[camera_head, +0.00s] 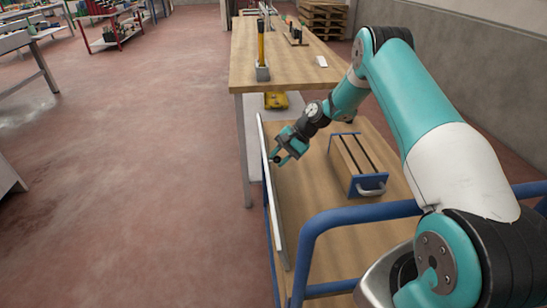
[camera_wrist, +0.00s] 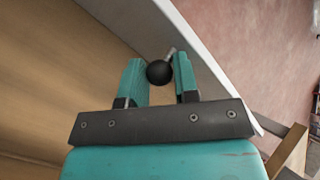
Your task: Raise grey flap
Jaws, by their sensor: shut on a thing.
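The grey flap (camera_head: 275,205) is a long, thin panel standing on edge along the left side of the wooden cart top (camera_head: 312,235). In the wrist view the flap (camera_wrist: 192,42) runs diagonally across the upper right, with its pale edge showing. A black ball knob (camera_wrist: 160,72) on a short pale stem sits by the flap, between my fingertips. My gripper (camera_head: 277,158) is at the flap's inner side, and its teal fingers (camera_wrist: 160,76) are shut on the knob. The stem's joint with the flap is partly hidden.
A slotted wooden box with blue ends (camera_head: 357,165) stands on the cart top, right of my gripper. Blue cart rails (camera_head: 345,216) cross in front. A wooden table (camera_head: 285,75) with a yellow-handled tool (camera_head: 261,42) stands behind.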

